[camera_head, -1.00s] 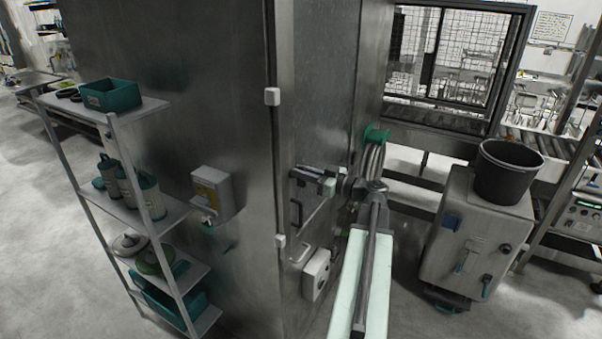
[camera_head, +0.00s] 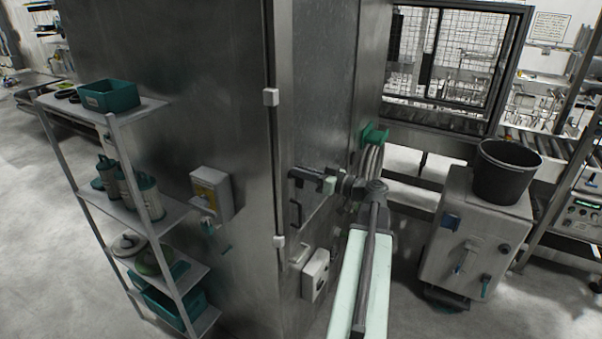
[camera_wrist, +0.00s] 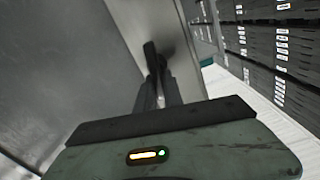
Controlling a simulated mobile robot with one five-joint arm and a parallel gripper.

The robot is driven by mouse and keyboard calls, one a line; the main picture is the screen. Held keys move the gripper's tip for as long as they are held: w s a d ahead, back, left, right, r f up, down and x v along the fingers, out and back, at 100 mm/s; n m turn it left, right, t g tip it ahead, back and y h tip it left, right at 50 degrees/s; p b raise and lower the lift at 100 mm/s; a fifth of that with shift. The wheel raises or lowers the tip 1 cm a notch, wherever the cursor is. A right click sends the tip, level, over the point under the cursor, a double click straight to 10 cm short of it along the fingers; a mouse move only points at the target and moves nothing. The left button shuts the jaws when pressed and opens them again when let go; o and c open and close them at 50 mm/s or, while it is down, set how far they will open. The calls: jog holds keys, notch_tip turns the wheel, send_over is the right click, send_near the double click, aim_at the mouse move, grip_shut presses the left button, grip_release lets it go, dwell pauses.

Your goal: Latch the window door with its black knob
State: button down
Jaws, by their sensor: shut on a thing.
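My gripper (camera_head: 297,182) is at the upper part of that panel, against the steel face. In the wrist view, my gripper's dark fingers (camera_wrist: 158,85) are closed together near a pale steel panel (camera_wrist: 175,45). A slim black piece, apparently the black knob (camera_wrist: 150,52), shows at their tips. It is small and mostly hidden by the fingers, so its angle is unclear.
A grey control box (camera_head: 316,272) sits low on the same face. A grey cabinet (camera_head: 458,240) with a black bucket (camera_head: 507,172) stands at right. A shelf rack (camera_head: 122,205) stands at left.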

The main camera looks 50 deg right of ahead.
jog(key=m, duration=0.4)
jog(key=shift+w+d+f, duration=0.1)
jog(key=shift+d+f, duration=0.15)
jog(key=shift+f, duration=0.1)
jog(key=shift+w+d+f+m+b, duration=0.1)
jog(key=shift+f+m+b, duration=0.2)
jog(key=shift+m, duration=1.65)
jog(key=shift+s+d+f+m+b, duration=0.15)
jog(key=shift+m+b, duration=0.15)
jog(key=shift+m, duration=1.6)
jog(key=shift+w+d+f+m+b, duration=0.15)
jog(key=shift+f+m+b, duration=0.15)
jog(key=shift+m, duration=1.65)
jog(key=c, duration=1.5)
grip_release()
jog(key=shift+w+a, duration=0.1)
jog(key=shift+r, duration=0.1)
